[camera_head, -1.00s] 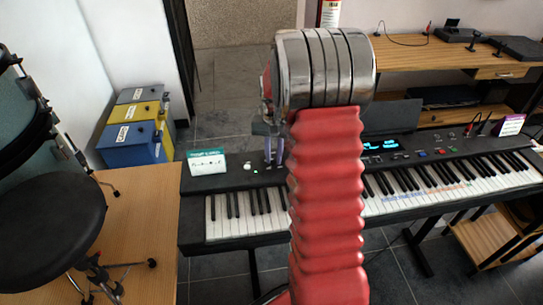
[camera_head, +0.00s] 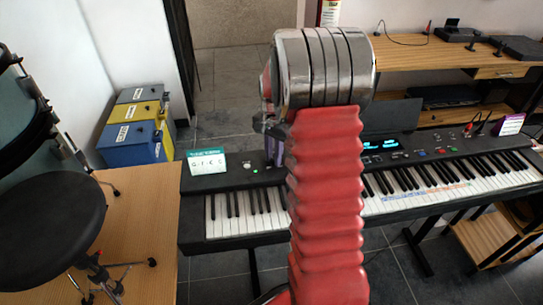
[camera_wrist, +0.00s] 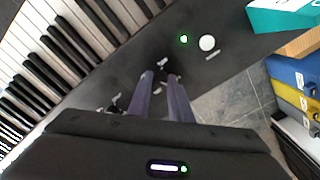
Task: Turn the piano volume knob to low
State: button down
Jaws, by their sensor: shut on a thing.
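The black piano (camera_head: 222,183) stands across the head view, and its left end of keys and dark panel show in the wrist view (camera_wrist: 110,82). My gripper (camera_head: 275,160) is down at the panel's left part, partly behind my red arm. In the wrist view my gripper's (camera_wrist: 160,77) two fingers reach the panel and are shut on a small dark knob (camera_wrist: 160,70), the volume knob. Small white marks lie around it. The fingers cover part of the knob, so its pointer direction cannot be told. In the head view the knob is hidden.
A round white button (camera_wrist: 207,43) and a green light (camera_wrist: 183,38) sit beside the knob. A teal-and-white card (camera_head: 207,161) stands on the piano's left end. A black stool (camera_head: 50,215) and a wooden table (camera_head: 140,215) are at left.

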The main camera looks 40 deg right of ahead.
aim_at(273, 159)
jog(key=shift+w+a+r, duration=0.1)
jog(key=shift+w, duration=0.2)
jog(key=c, duration=1.9)
grip_release()
jog(key=shift+o, duration=1.4)
jog(key=shift+s, duration=0.1)
notch_tip(273, 159, up, 14)
jog(key=shift+f, duration=0.2)
